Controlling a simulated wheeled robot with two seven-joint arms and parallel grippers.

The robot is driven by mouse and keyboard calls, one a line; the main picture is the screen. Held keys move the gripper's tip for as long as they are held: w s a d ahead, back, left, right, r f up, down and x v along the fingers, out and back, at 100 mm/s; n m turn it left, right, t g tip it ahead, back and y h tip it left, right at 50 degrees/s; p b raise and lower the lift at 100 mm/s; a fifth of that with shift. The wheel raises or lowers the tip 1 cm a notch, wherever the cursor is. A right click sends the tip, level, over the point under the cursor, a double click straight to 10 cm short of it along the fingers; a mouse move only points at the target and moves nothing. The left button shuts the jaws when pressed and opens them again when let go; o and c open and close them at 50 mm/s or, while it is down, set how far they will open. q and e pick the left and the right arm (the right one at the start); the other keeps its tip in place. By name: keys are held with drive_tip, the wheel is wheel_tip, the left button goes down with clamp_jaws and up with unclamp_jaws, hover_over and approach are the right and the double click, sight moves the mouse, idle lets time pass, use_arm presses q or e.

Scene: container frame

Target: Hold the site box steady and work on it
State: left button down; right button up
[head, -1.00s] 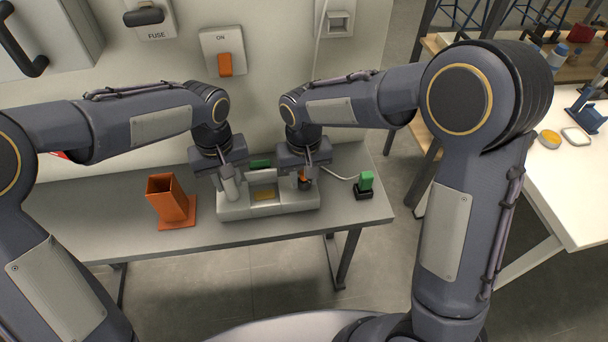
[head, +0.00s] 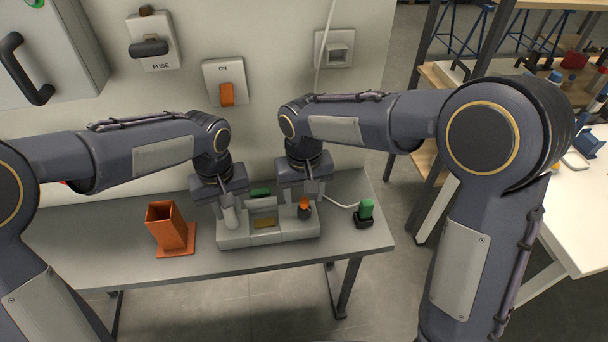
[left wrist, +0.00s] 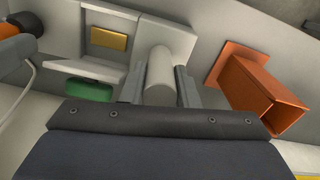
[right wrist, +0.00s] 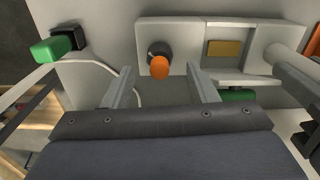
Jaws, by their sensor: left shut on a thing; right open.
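The site box (head: 266,236) is a light grey unit standing on the grey table, with a gold plate (head: 264,223) in its middle bay. My left gripper (head: 230,203) is shut on the grey upright post (left wrist: 161,75) at the box's left end, one finger on each side. At the right end is a knob (head: 304,207) with a dark base and an orange top; it also shows in the right wrist view (right wrist: 160,67). My right gripper (head: 312,192) is open and empty, just behind and above the knob, apart from it. A green part (right wrist: 238,94) sits behind the box, partly hidden.
An orange open-topped holder (head: 168,228) stands left of the box. A green-and-black plug-like piece (head: 365,212) with a white cable lies to the right. The wall behind carries a fuse unit (head: 152,45) and an orange ON switch (head: 226,88). The table's front strip is clear.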

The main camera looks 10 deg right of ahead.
wheel_tip(320, 180, up, 8)
idle(0.5)
use_arm(q)
drive_tip(key=c, duration=1)
unclamp_jaws()
drive_tip(key=shift+c, duration=0.2)
